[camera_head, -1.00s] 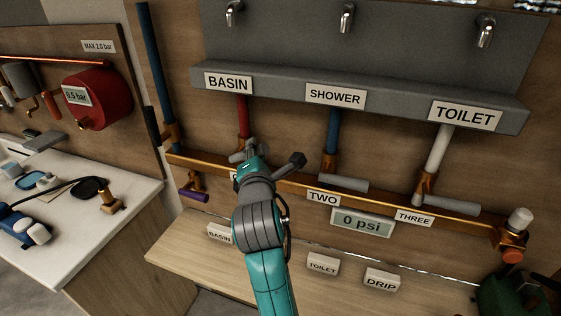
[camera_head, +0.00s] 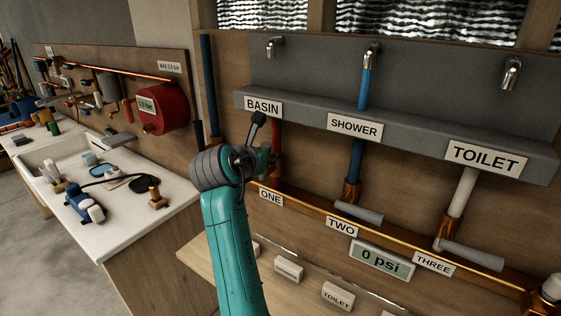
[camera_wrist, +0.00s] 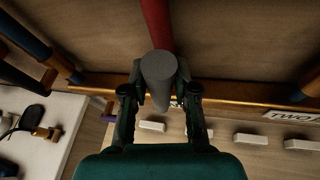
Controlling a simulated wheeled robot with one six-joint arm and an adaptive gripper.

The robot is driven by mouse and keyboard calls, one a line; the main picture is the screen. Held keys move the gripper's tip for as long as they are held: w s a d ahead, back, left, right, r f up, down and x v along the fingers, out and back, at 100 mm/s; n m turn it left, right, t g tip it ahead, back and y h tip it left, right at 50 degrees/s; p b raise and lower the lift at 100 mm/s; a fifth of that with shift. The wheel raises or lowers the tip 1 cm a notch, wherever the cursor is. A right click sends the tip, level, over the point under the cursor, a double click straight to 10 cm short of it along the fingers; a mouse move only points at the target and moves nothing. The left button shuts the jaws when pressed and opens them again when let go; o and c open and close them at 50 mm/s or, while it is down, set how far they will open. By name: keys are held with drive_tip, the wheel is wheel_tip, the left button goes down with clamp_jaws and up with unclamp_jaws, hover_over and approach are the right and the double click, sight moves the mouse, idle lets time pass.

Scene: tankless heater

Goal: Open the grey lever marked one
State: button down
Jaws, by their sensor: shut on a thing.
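The grey lever marked one (camera_wrist: 158,68) shows in the wrist view as a grey cylinder seen nearly end-on, just below the red pipe (camera_wrist: 156,22). My gripper (camera_wrist: 159,84) has a finger on each side of it and is shut on it. In the head view my gripper (camera_head: 264,160) is mostly hidden behind my wrist, in front of the red pipe. The lever cannot be made out there. The ONE label (camera_head: 271,197) is just below my gripper on the copper manifold.
Grey levers two (camera_head: 358,213) and three (camera_head: 470,254) lie to the right along the copper manifold (camera_head: 395,237). The gauge (camera_head: 381,261) reads 0 psi. A wooden ledge with small label blocks (camera_head: 338,297) is below. A white worktop (camera_head: 125,205) stands to the left.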

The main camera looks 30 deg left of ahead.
drive_tip(key=shift+a+n+h, duration=0.55)
drive_tip(key=shift+n+h, duration=0.05)
drive_tip(key=shift+n, duration=0.1)
drive_tip(key=c, duration=0.9)
unclamp_jaws()
drive_tip(key=shift+a, duration=0.1)
drive_tip(key=shift+o, duration=0.2)
drive_tip(key=v, duration=1.2)
drive_tip(key=shift+w, duration=0.15)
